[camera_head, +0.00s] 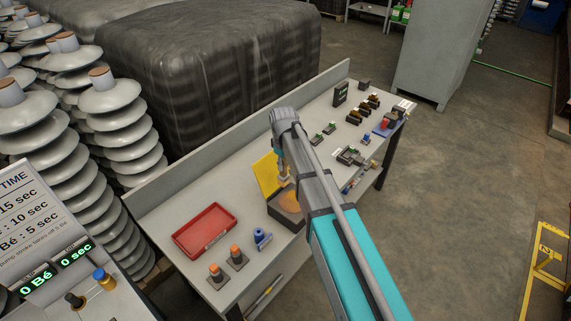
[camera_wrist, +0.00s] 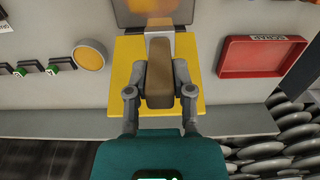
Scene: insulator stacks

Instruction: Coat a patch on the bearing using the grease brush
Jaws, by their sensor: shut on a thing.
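My gripper (camera_wrist: 160,91) is shut on a brown block-like handle, which I take to be the grease brush (camera_wrist: 160,70). In the wrist view it points up the picture, with a paler end by the dark box. The dark open box (camera_wrist: 125,14) has an orange-brown, grease-like patch inside. In the head view the box (camera_head: 284,216) sits on the bench, partly behind my arm. My gripper (camera_head: 281,172) is above it, beside a yellow panel (camera_head: 265,174). Whether the brush touches the box is unclear. A round orange disc with a grey rim (camera_wrist: 89,56) may be the bearing.
A red tray (camera_head: 205,231) lies left of the box on the grey bench (camera_head: 168,215). Two orange-topped pieces (camera_head: 235,251) and a blue piece (camera_head: 262,238) stand in front. Several small parts (camera_head: 352,155) lie at the right. A raised ledge (camera_head: 240,135) runs along the back.

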